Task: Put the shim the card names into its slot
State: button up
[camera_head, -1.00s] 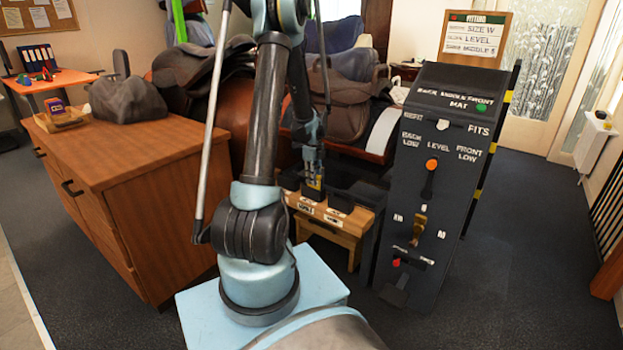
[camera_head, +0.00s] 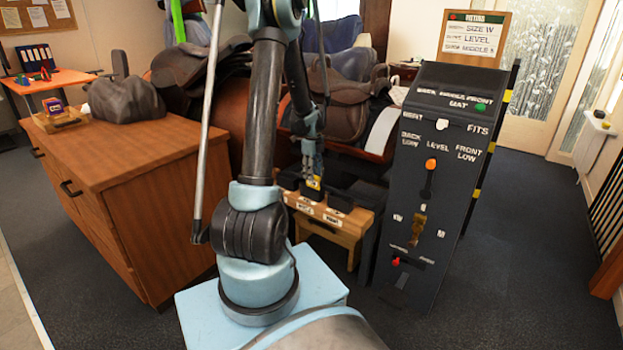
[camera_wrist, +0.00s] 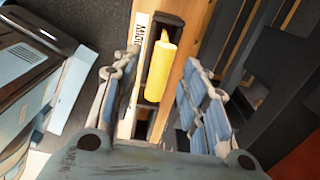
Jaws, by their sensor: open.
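My gripper (camera_head: 312,170) is over the rack. In the wrist view its fingers (camera_wrist: 160,95) are spread on either side of the yellow piece, with gaps visible.
A tall dark panel (camera_head: 437,185) with an orange knob, a brass piece and a red lever stands right of the rack. A wooden drawer cabinet (camera_head: 150,165) is at left. Saddles (camera_head: 345,95) are behind the rack. Open floor (camera_head: 530,250) lies at right.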

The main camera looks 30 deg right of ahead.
notch_tip(320, 180, up, 9)
jog(key=shift+r, duration=0.15)
dwell(0.7)
